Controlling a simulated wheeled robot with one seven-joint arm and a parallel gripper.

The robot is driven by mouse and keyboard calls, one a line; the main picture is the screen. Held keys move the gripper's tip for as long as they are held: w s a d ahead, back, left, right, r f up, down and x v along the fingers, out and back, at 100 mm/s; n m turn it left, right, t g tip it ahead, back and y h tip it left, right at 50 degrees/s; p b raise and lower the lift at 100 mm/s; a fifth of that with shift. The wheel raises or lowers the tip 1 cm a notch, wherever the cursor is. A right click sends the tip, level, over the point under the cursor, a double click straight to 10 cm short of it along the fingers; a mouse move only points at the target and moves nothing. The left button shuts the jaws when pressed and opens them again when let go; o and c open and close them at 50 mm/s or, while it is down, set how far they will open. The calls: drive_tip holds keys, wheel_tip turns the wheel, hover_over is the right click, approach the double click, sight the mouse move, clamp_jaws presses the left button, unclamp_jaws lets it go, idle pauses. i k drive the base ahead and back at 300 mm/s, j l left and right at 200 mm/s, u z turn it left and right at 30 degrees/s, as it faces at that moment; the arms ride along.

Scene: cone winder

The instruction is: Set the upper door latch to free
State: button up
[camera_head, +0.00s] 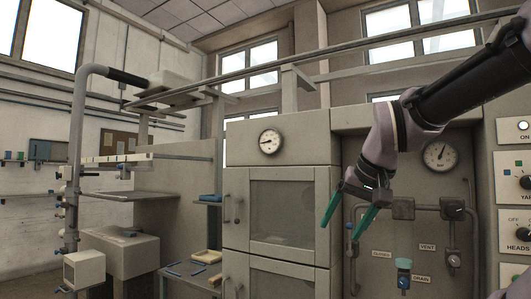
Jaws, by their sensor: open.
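The upper door (282,173) of the pale grey cabinet has a dark window and looks shut. Two small upright dark fittings sit at its left edge: the upper door latch (227,209) on the frame and a bar handle (238,208) beside it. Which setting the latch is in is too small to tell. My gripper (340,233) has two green fingers, spread apart and empty, pointing down and left.
The lower door (285,262) has similar fittings at its left. A gauge (271,141) sits above the upper door. Pipes and valves (453,208) fill the panel at right, beside a switch panel (518,180). A bench with trays (207,257) stands left of the cabinet.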

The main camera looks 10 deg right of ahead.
sight(237, 212)
drive_tip(key=i+j+u, duration=0.2)
drive_tip(key=i+j, duration=0.25)
drive_tip(key=i+j+u, duration=0.2)
drive_tip(key=i+j, duration=0.15)
drive_tip(key=i, duration=0.25)
